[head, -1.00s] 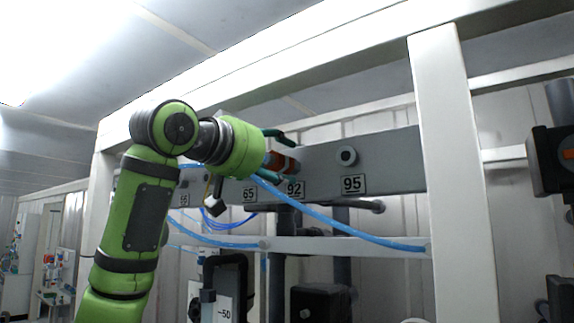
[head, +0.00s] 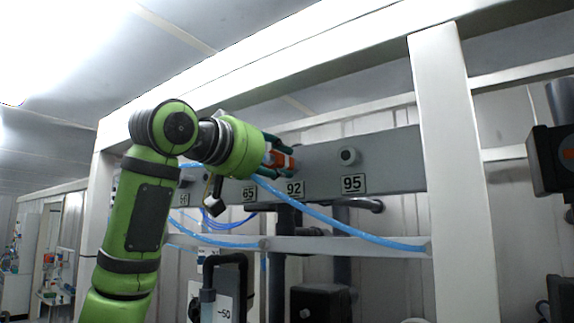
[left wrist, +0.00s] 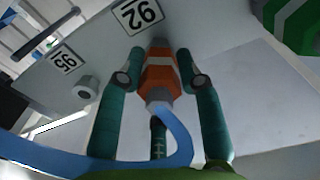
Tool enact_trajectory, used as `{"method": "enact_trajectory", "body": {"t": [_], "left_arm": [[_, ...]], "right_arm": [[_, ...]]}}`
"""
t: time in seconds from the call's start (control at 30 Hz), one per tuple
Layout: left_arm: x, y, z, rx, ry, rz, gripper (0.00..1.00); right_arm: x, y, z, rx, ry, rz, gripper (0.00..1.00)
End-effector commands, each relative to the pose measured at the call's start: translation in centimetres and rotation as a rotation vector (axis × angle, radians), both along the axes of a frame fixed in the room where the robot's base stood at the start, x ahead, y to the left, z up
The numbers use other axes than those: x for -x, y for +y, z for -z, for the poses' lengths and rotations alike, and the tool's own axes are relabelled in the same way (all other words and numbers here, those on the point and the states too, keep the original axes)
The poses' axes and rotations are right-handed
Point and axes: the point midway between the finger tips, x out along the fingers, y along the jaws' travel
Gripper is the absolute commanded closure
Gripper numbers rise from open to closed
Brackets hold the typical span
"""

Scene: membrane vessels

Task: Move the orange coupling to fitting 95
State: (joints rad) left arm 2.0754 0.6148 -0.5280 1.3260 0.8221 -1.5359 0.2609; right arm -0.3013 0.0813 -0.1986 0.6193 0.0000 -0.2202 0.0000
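The orange coupling (head: 283,161), with pale bands, sits on the grey rail at the fitting above label 92 (head: 294,189). A blue hose runs from its near end. In the left wrist view the coupling (left wrist: 158,77) lies between the teal fingers of my left gripper (left wrist: 160,72). In the head view my left gripper (head: 280,154) has its fingers close around the coupling and appears shut on it. Fitting 95 (head: 348,156) is a bare round stub above label 95 (head: 353,184), to the right. It also shows in the left wrist view (left wrist: 85,90). My right gripper is not in view.
The blue hose (head: 335,227) sags to the right below the rail (head: 395,160). A white frame post (head: 450,170) stands right of fitting 95. A white beam crosses above. The rail face between 92 and 95 is clear.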

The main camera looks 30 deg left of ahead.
Motion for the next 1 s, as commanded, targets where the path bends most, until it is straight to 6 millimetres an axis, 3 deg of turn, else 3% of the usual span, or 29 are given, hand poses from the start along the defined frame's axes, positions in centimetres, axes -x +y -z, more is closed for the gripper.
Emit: {"method": "enact_trajectory", "body": {"t": [0.37,1.0], "left_arm": [[0.2,0.0,0.0,0.0,-0.001,0.001,1.0],[2.7,0.2,0.0,0.0,-0.001,0.002,1.0]], "right_arm": [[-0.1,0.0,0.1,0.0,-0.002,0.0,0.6],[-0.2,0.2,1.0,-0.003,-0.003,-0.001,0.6]]}}
